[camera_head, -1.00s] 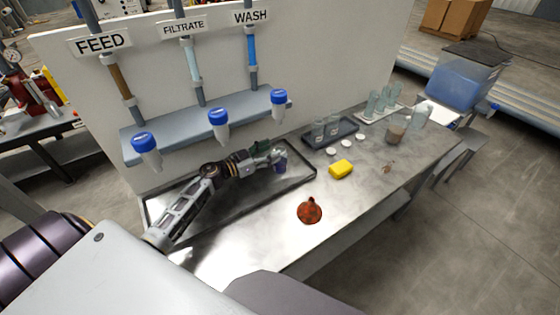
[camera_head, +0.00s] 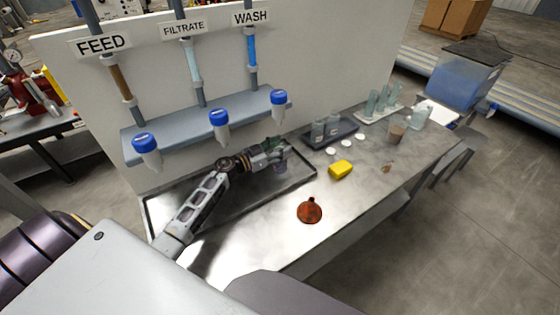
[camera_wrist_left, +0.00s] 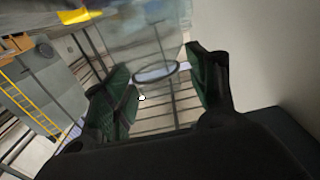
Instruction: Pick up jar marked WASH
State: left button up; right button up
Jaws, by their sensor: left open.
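Two clear jars with small pale labels, one on the left (camera_head: 318,131) and one on the right (camera_head: 332,127), stand upright in a dark tray (camera_head: 348,135) at the back of the bench. The labels are too small to read, so I cannot tell which is marked WASH. My left gripper (camera_head: 283,149) is left of this tray, above the sink-like metal tray. In the left wrist view, its green-padded fingers (camera_wrist_left: 160,82) are spread apart. A blurred clear vessel with a round rim (camera_wrist_left: 150,45) shows beyond them; contact is not visible. My right gripper is not in view.
A panel holds a WASH sign (camera_head: 251,17) above a shelf (camera_head: 180,127) with blue-capped nozzles. A yellow sponge (camera_head: 340,169), white lids (camera_head: 345,143) and a rust-red funnel (camera_head: 310,210) lie on the bench (camera_head: 265,240).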

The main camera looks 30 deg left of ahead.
pick_arm(q)
jog(key=shift+c, duration=0.3)
grip_shut()
jog(key=shift+r, duration=0.35)
dwell(0.5)
jog(key=r+v, duration=0.2)
jog(key=v, duration=1.5)
jog(key=shift+s+a+r+b, duration=0.2)
jog(key=shift+r+b, duration=0.2)
jog(key=shift+b, duration=0.05)
dwell(1.2)
jog(key=shift+s+a, duration=0.15)
jog(key=shift+s, duration=0.05)
dwell(0.6)
